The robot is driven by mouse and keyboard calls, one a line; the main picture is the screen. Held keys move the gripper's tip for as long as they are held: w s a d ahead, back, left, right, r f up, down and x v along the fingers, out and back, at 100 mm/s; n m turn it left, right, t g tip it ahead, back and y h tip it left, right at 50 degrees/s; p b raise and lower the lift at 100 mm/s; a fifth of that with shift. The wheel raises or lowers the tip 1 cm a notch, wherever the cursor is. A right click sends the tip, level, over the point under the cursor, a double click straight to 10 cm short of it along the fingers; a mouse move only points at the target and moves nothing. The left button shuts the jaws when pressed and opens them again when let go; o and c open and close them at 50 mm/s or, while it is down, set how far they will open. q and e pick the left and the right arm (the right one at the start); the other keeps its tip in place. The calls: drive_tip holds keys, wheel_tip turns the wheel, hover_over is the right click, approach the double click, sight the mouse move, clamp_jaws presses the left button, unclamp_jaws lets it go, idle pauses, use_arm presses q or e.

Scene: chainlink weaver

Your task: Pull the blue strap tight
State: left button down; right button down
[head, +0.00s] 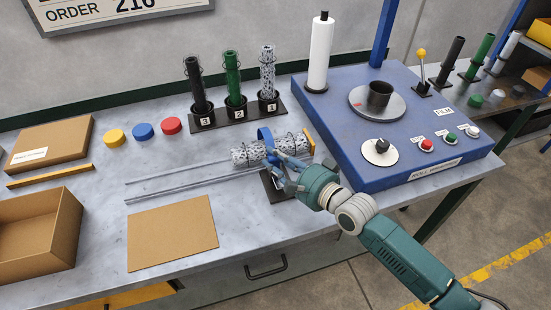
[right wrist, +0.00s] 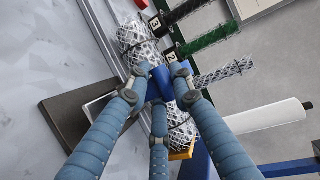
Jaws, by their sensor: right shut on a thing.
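A black-and-white speckled mesh roll (head: 242,156) lies on its side across the far end of two thin rails on the bench. The blue strap (head: 265,136) stands up around the middle of the roll; it also shows between the fingers in the right wrist view (right wrist: 161,80). My right gripper (head: 278,160) reaches in from the lower right and is shut at the strap, its blue fingers close against the roll. The fingers hide part of the strap, so its tightness is unclear. Thin dark bands cross the roll beside it. My left gripper is not in view.
A blue machine (head: 335,170) with knobs stands close right of the roll. Behind stands a rack (head: 238,112) of black, green and speckled rolls. Yellow, blue and red discs, a cardboard sheet (head: 172,233) and an open box (head: 40,205) lie left.

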wheel_tip(320, 180, up, 10)
drive_tip(key=p, duration=0.7)
drive_tip(key=c, duration=1.5)
unclamp_jaws()
drive_tip(key=shift+a+f, duration=0.1)
drive_tip(key=v, duration=1.2)
